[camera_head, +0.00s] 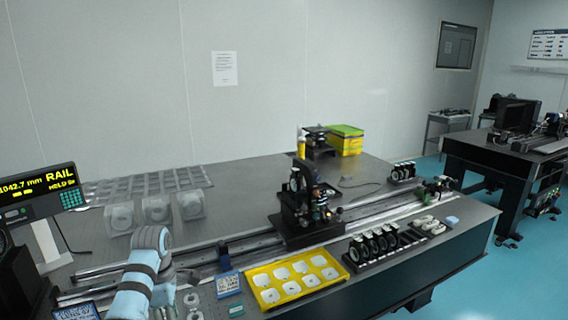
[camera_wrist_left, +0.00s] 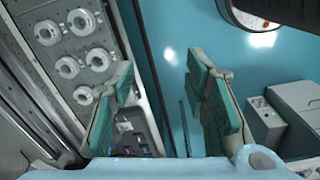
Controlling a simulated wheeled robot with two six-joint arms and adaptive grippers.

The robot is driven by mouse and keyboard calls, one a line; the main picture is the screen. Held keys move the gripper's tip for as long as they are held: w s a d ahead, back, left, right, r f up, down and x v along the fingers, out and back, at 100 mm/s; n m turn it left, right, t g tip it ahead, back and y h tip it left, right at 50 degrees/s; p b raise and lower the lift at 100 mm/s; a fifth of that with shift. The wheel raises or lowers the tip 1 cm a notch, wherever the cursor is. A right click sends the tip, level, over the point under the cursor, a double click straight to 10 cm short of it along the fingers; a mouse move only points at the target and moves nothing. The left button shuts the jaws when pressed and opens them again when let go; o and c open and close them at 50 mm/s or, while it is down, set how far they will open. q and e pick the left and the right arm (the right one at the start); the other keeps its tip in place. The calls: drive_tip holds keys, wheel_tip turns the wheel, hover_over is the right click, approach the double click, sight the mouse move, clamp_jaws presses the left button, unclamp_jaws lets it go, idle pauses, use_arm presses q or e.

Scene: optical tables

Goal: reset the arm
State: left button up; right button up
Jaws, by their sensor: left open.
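My left arm (camera_head: 148,270), pale blue with grey joints, reaches over the front left of the optical table (camera_head: 245,180) in the head view. Its gripper cannot be made out there. In the left wrist view my left gripper (camera_wrist_left: 160,68) has its two green-padded fingers spread apart, with nothing between them. Blue floor shows behind the gap. The table edge with several white ring-shaped parts (camera_wrist_left: 68,67) is on the left of that view. My right gripper is in neither view.
A yellow tray (camera_head: 258,277) of white pieces lies right of my left arm. A black optical mount (camera_head: 305,205) stands on the long rail (camera_head: 235,244). A RAIL display (camera_head: 38,192) stands at the left. Several lens holders (camera_head: 375,245) line the front edge.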

use_arm(q)
drive_tip(key=s+f+m, duration=0.4)
drive_tip(key=s+f, duration=0.1)
drive_tip(key=f, duration=0.6)
drive_tip(key=s+f+m, duration=0.3)
drive_tip(key=s+f, duration=0.3)
drive_tip(key=f, duration=0.6)
drive_tip(key=s+f+m, duration=0.4)
drive_tip(key=s+f, duration=0.1)
drive_tip(key=f, duration=0.6)
drive_tip(key=s+f+m, duration=0.3)
drive_tip(key=s, duration=0.7)
drive_tip(key=s+f+m, duration=0.3)
drive_tip(key=s+f, duration=0.1)
drive_tip(key=s, duration=0.7)
drive_tip(key=s+f+m+t, duration=0.1)
drive_tip(key=s+f+m, duration=0.3)
drive_tip(key=s, duration=0.6)
drive_tip(key=shift+s+a+y, duration=0.3)
drive_tip(key=shift+y, duration=0.1)
